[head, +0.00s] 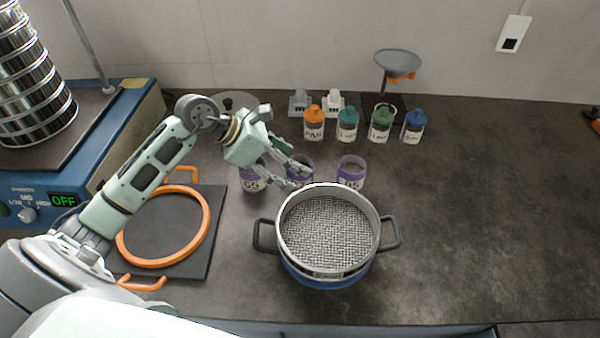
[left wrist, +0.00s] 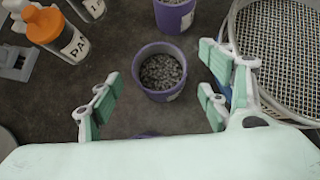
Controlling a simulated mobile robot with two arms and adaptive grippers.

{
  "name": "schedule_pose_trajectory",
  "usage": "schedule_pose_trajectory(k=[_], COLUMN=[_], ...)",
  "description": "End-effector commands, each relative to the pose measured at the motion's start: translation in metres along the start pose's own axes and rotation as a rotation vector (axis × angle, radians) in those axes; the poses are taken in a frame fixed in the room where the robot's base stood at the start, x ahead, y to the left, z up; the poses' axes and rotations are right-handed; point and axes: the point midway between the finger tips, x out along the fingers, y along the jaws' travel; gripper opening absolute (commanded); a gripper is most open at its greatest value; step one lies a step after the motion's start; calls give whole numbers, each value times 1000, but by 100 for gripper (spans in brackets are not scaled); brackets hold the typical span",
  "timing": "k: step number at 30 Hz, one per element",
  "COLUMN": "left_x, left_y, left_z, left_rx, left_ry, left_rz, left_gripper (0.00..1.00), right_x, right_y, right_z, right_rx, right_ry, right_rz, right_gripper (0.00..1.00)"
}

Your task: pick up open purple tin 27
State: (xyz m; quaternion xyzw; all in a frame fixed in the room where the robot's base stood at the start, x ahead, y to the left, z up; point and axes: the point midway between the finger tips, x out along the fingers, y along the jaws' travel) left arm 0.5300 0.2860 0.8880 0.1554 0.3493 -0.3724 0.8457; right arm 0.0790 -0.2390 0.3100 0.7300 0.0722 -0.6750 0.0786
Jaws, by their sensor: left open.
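Three open purple tins stand in a row on the dark bench. The middle tin (head: 301,165) is partly covered by my left gripper (head: 297,173), and I cannot read its number surely. In the left wrist view, an open purple tin (left wrist: 161,72) filled with grey granules stands upright ahead of and between the spread fingers of my left gripper (left wrist: 160,98), apart from them. The left gripper is open and empty. The right tin (head: 351,172) and the left tin (head: 253,179) stand on either side. My right gripper is not in view.
A sieve (head: 327,235) with black handles sits close in front of the tins. Several capped bottles (head: 347,124) and a funnel stand (head: 398,65) are behind. An orange ring (head: 126,246) lies on a dark mat at left, near the shaker (head: 60,185). The bench's right side is clear.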

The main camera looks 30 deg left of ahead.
Motion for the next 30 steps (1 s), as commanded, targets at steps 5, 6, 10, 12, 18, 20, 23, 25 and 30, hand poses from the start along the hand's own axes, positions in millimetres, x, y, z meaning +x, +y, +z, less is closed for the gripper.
schedule_pose_trajectory(k=[5,6,10,12,18,20,23,25,30], left_x=[25,31,42,44,44,44,44,44,44], left_y=[-3,-2,-2,-2,-2,-2,-2,-2,-2], left_z=[-3,-3,-4,-4,-4,-4,-4,-5,-5], left_rx=[-4,-4,-1,0,0,0,0,0,-1], left_ry=[-2,-2,0,0,1,1,1,1,1], left_rz=[-5,-2,-1,0,0,0,0,0,0], left_gripper=[71,71,71,71,69,64,55,49,34], right_x=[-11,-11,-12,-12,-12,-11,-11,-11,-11], right_y=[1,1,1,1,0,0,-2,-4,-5], right_z=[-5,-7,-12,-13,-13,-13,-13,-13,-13], right_rx=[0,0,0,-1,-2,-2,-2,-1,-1], right_ry=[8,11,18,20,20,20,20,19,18], right_rz=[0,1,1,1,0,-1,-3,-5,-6], right_gripper=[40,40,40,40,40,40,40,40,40])
